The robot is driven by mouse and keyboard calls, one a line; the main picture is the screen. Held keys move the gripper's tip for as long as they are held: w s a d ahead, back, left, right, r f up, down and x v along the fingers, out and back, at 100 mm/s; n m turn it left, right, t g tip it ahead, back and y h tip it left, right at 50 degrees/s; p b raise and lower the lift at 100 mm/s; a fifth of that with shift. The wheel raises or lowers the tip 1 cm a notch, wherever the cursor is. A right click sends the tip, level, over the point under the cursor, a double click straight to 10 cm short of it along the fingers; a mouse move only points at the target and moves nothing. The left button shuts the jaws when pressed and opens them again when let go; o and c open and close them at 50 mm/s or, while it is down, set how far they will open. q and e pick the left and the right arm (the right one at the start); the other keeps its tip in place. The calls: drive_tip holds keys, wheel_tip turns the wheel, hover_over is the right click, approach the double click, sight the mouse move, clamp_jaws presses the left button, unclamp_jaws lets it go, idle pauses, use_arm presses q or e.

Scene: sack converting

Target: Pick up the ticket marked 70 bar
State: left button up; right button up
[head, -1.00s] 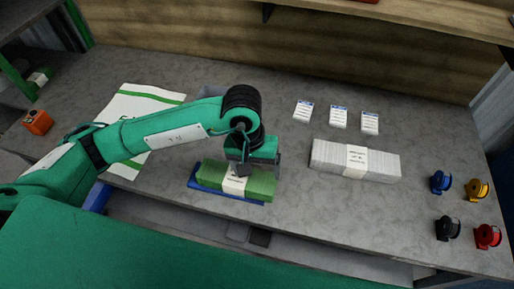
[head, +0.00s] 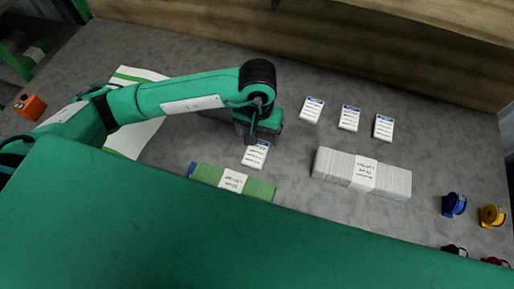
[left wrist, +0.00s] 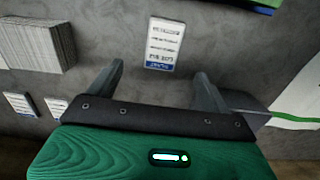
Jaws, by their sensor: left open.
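A white ticket with a blue header band (head: 256,154) lies flat on the grey table, just in front of my left gripper (head: 253,137). In the left wrist view the ticket (left wrist: 165,43) lies at and beyond the gap between the open, empty fingers (left wrist: 160,72). Three similar tickets lie in a row to the right: one on the left (head: 312,110), one in the middle (head: 349,118) and one on the right (head: 383,127). Their print is too small to read, so I cannot tell which says 70 bar. My right gripper is out of view.
A green banded bundle (head: 207,174) lies in front of the near ticket. A white banded stack (head: 335,166) is to the right. Blue (head: 453,204) and yellow (head: 491,216) spools stand at far right. An orange box (head: 29,107) is at far left.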

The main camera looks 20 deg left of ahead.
use_arm(q)
hover_over(256, 151)
drive_tip(key=f, duration=0.4)
drive_tip(key=shift+s+d+f+p, duration=0.2)
drive_tip(key=shift+d+f+p, duration=0.05)
drive_tip(key=shift+d+p, duration=0.15)
drive_tip(key=shift+f, duration=0.4)
drive_tip(key=f, duration=0.1)
drive_tip(key=f+p, duration=0.2)
drive_tip(key=shift+w+a+f, duration=0.2)
drive_tip(key=shift+a+f, duration=0.15)
drive_tip(key=shift+f, duration=0.65)
drive_tip(key=c, duration=1.1)
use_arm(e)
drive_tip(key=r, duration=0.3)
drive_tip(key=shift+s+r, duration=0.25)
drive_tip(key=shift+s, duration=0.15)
